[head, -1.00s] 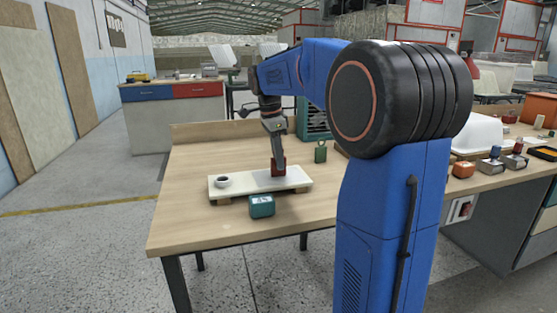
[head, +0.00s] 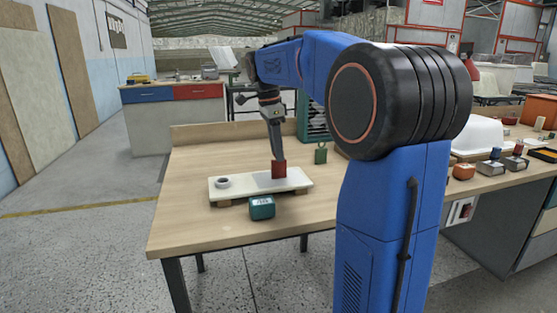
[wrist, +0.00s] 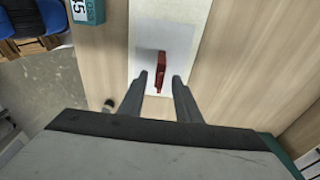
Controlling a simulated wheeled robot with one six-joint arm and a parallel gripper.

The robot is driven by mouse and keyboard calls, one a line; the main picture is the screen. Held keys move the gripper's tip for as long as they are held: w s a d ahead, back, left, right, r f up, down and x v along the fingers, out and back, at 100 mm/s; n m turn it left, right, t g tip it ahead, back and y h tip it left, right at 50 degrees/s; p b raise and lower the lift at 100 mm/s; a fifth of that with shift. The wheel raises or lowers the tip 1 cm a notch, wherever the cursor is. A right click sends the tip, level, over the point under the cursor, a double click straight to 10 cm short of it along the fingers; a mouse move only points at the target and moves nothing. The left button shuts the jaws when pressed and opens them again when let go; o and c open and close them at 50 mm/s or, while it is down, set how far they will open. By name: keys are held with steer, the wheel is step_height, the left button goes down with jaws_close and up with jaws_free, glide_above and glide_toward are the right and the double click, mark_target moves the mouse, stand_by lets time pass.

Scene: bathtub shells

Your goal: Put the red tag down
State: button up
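The red tag (head: 279,169) stands upright on the light patch of the white board (head: 240,194), which rests on the wooden table. In the wrist view the red tag (wrist: 161,68) is seen between the two fingertips, with a gap on each side. My gripper (wrist: 160,78) is open, and neither finger visibly touches the tag. In the head view my gripper (head: 278,152) is right above the tag, pointing down. How far the fingertips reach down beside the tag is hard to tell.
A small round white cup or ring (head: 222,183) sits on the board's left end. A teal box with a display (head: 262,207) stands before the board. A green tag (head: 321,153) stands behind it at right. The table's left side (head: 185,210) is clear.

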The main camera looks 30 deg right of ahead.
step_height(320, 180, up, 8)
steer(key=a, duration=0.1)
steer(key=s+a+f+n+t, duration=0.1)
steer(key=s+a+f+n, duration=0.45)
steer(key=s, duration=0.25)
steer(key=s+a+f+n+t, duration=0.2)
steer(key=s+a+f+n, duration=0.2)
steer(key=s+n, duration=0.3)
steer(key=s+a+f+n+t+y, duration=0.1)
steer(key=s+a+f+n, duration=0.1)
steer(key=s+f+n, duration=0.2)
steer(key=s+a+f+n+t, duration=0.1)
steer(key=s+f+n, duration=0.3)
steer(key=s+f, duration=0.7)
steer(key=shift+s+a+f+n+y, duration=0.2)
steer(key=shift+a+f+n+y, duration=0.2)
steer(key=shift+a+f, duration=0.4)
steer(key=shift+r, duration=0.15)
